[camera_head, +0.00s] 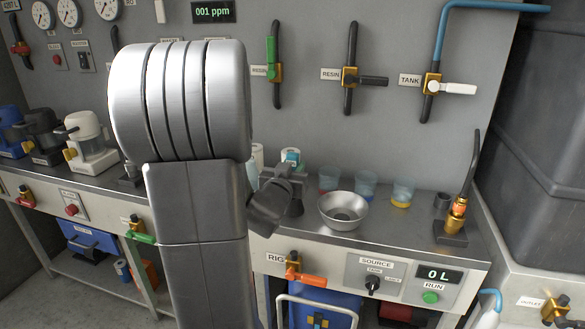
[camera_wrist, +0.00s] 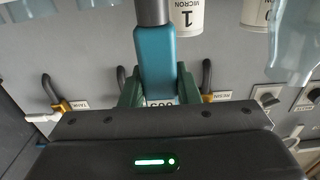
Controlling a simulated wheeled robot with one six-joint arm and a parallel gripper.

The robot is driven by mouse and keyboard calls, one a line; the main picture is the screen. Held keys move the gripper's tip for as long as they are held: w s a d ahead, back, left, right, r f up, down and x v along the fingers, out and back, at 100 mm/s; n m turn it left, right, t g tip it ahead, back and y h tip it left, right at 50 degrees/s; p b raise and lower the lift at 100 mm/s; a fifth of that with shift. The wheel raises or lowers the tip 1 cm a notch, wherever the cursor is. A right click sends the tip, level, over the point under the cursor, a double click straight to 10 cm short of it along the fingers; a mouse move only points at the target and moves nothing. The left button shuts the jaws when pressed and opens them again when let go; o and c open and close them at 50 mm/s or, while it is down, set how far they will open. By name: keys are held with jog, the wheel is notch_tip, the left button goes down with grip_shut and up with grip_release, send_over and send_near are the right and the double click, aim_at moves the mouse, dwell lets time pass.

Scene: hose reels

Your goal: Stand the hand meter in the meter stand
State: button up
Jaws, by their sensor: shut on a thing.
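The hand meter, a teal body with a dark grey end (camera_wrist: 155,50), is in the wrist view. My gripper (camera_wrist: 160,88) is shut on it, with a green finger on each side. The wrist view is upside down, so the grey end points down toward the bench.
A metal bowl (camera_head: 343,210) and several beakers (camera_head: 366,184) stand on the bench right of my arm. A white micron canister (camera_wrist: 182,17) is near the held meter. Wall valves (camera_head: 350,77) project behind.

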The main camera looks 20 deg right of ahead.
jog(key=shift+f, duration=0.35)
jog(key=o, duration=1.2)
jog(key=shift+c, duration=0.2)
jog(key=p+v, duration=0.1)
jog(key=v, duration=1.3)
jog(key=shift+w, duration=0.1)
